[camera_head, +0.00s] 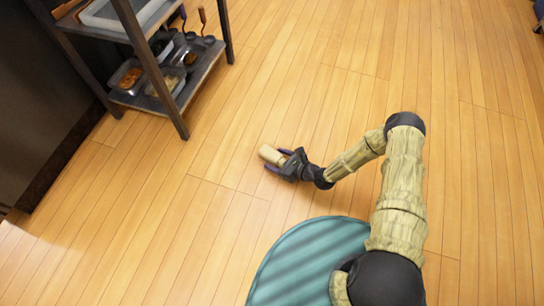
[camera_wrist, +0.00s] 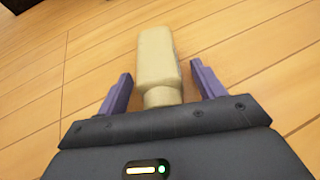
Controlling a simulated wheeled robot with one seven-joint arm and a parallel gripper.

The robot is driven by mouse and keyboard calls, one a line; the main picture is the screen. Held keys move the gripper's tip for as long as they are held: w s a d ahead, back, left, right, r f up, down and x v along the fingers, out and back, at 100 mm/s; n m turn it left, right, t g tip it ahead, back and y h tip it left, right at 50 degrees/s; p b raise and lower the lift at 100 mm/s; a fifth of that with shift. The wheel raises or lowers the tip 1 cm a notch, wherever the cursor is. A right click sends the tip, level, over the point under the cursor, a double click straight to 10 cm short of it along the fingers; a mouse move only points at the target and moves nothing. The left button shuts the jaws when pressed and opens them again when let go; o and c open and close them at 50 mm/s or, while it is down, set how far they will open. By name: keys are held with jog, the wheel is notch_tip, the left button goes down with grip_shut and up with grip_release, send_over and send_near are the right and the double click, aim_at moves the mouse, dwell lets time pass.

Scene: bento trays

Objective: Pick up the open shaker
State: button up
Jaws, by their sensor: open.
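The shaker is a small cream-coloured bottle shape (camera_head: 271,155) lying on its side on the wooden floor, left of the middle in the head view. In the wrist view the shaker (camera_wrist: 156,62) lies with its narrower neck toward my palm and its wide body pointing away. My gripper (camera_head: 281,161) is at the shaker, with its two purple fingers open. In the wrist view my gripper (camera_wrist: 160,85) has one finger on each side of the shaker's near end, with a gap on both sides. I cannot tell whether the shaker is open.
A metal shelf rack (camera_head: 190,92) stands at the upper left with food trays (camera_head: 128,77) and several dark utensils on its lower shelf. A dark cabinet (camera_head: 40,90) is at the far left. The wooden floor (camera_head: 320,80) around the shaker is clear.

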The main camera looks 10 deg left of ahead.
aim_at(278, 157)
jog(key=shift+c, duration=0.5)
jog(key=c, duration=1.1)
notch_tip(278, 157, up, 10)
jog(key=p, duration=0.8)
jog(key=d+r+m+t+p, duration=0.1)
jog(key=d+r+p, duration=0.5)
jog(key=d+r, duration=0.3)
jog(key=d+r+m+t+h+p, duration=0.1)
jog(key=d+r+p, duration=0.5)
jog(key=r, duration=1.2)
jog(key=w+d+r+p, duration=0.1)
jog(key=d+r+p, duration=0.6)
jog(key=d+r, duration=0.4)
jog(key=shift+d+r+m+t, duration=0.15)
jog(key=shift+r+m+t, duration=0.05)
jog(key=shift+r, duration=0.45)
jog(key=shift+d+r+m+t, duration=0.15)
jog(key=shift+r+m+t, duration=0.05)
jog(key=shift+r, duration=0.45)
jog(key=shift+w+a+h, duration=0.1)
jog(key=shift+h, duration=0.2)
